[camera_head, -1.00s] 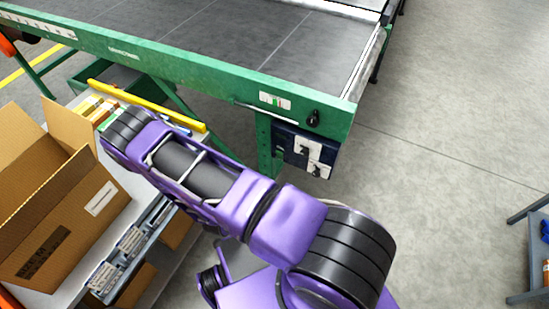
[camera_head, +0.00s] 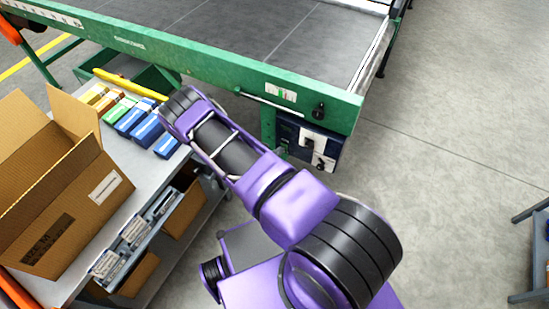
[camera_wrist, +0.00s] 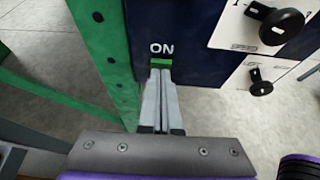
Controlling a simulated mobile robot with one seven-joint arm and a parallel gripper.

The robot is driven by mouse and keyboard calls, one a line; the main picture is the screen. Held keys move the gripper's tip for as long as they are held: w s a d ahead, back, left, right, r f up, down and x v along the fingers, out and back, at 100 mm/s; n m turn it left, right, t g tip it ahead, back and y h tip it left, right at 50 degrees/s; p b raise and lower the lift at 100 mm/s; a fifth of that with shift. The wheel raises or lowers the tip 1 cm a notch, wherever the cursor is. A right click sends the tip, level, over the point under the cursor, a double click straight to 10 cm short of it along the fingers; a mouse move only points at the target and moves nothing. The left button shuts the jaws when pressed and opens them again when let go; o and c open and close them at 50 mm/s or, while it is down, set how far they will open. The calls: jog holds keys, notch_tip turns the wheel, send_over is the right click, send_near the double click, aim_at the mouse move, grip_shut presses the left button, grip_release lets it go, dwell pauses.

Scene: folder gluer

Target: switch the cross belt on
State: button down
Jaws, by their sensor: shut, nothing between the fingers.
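The cross belt's dark blue control box (camera_head: 290,133) hangs under the corner of the green conveyor frame, and it fills the upper middle of the wrist view (camera_wrist: 190,30). A green button (camera_wrist: 160,62) sits low on its face under the white word ON. My gripper (camera_wrist: 161,74) is shut and empty, with its fingertips right at the lower edge of the green button. I cannot tell whether they touch it. In the head view my gripper is hidden behind my purple arm.
Right of the button are white plates with a black upper knob (camera_wrist: 280,27) and lower knob (camera_wrist: 261,87). A green leg (camera_wrist: 103,50) stands close on the left. A bench (camera_head: 135,160) holds an open cardboard box (camera_head: 50,200) and colored cartons.

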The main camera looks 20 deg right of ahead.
jog(key=shift+w+d, duration=0.1)
jog(key=shift+w+d+r, duration=0.2)
jog(key=shift+d, duration=0.1)
dwell(0.3)
jog(key=shift+r+p, duration=0.6)
jog(key=shift+r, duration=0.2)
jog(key=shift+a, duration=0.1)
